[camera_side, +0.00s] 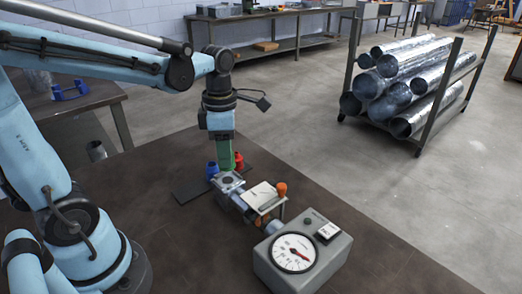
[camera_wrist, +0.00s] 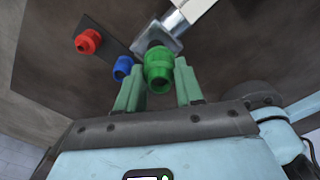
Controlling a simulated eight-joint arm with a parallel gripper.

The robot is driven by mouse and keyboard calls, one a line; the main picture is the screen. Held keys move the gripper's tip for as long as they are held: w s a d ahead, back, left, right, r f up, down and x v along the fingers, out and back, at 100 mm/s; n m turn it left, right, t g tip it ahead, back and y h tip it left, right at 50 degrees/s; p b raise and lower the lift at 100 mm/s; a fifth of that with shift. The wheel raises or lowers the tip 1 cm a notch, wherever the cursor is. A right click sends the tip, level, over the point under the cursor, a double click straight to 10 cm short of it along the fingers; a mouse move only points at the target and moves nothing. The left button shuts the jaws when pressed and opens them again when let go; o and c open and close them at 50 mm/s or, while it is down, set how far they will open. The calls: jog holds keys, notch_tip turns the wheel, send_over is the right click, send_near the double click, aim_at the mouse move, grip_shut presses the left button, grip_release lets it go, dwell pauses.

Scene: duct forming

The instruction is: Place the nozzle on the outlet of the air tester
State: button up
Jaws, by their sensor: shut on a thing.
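A green nozzle (camera_wrist: 158,72) sits between the fingers of my gripper (camera_wrist: 159,88), which is shut on it. In the side view my gripper (camera_side: 226,152) points down, above and close to the square metal outlet plate (camera_side: 229,182) of the air tester (camera_side: 318,268). The outlet plate also shows in the wrist view (camera_wrist: 150,38), just beyond the nozzle. Whether nozzle and outlet touch cannot be told. The tester has a round dial and an orange-knobbed lever (camera_side: 281,188).
A blue nozzle (camera_side: 212,170) and a red nozzle (camera_side: 239,160) stand on a dark mat (camera_side: 190,191) behind the outlet. The table (camera_side: 385,265) is clear right of the tester. A rack of metal ducts (camera_side: 415,80) stands on the floor beyond.

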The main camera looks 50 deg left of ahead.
jog(key=shift+w+a+f, duration=0.1)
jog(key=shift+a+f, duration=0.2)
jog(key=shift+f, duration=1.9)
jog(key=shift+f, duration=0.1)
jog(key=o, duration=1)
